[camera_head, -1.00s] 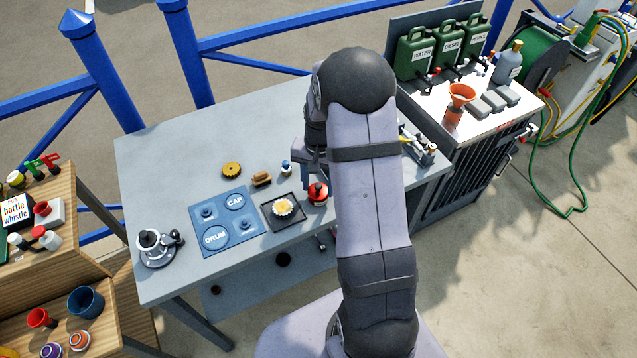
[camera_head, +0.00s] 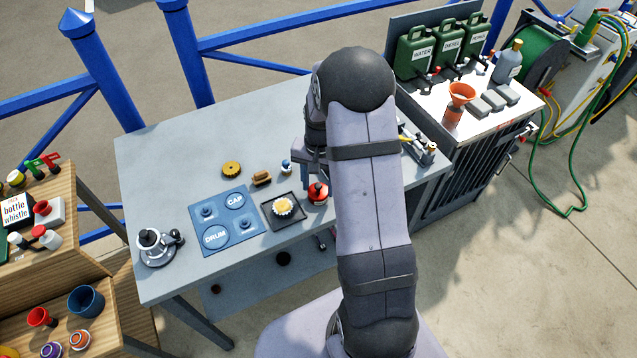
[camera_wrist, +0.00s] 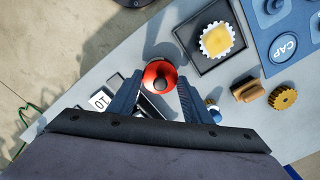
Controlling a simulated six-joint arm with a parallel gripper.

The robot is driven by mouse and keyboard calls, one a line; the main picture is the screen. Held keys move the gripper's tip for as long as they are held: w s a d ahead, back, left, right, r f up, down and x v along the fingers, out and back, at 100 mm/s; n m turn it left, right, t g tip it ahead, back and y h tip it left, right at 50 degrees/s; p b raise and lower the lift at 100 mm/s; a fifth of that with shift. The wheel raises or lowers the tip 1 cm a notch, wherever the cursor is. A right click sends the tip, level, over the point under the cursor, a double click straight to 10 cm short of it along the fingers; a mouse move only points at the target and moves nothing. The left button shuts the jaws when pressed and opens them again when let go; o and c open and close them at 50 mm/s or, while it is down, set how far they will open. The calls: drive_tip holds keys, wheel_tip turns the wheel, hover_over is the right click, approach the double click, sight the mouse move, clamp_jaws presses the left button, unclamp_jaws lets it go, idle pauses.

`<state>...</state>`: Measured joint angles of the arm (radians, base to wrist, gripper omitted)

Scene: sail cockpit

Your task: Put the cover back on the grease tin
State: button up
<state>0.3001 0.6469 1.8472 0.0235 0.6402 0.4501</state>
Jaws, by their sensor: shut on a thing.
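The red cover with a dark knob (camera_head: 318,189) is at the right of the grey table, beside my arm. It also shows in the wrist view (camera_wrist: 158,76), between the two blue fingers of my gripper (camera_wrist: 157,88). My gripper is shut on this cover. The grease tin (camera_head: 318,201) shows only as a narrow reddish and pale part under the cover in the head view. From above, the cover hides the tin. I cannot tell whether the cover is fully seated on it. In the head view, my arm hides much of the gripper.
A blue mat (camera_head: 196,240), wooden brush (camera_head: 262,179), small blue-and-white bottle (camera_head: 287,168) and brass gear (camera_head: 231,169) are nearby. The table's back left is clear.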

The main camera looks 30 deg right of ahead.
idle(0.8)
drive_tip(key=o, duration=1.7)
drive_tip(key=shift+r+p, duration=3)
drive_tip(key=shift+r, duration=0.5)
clamp_jaws()
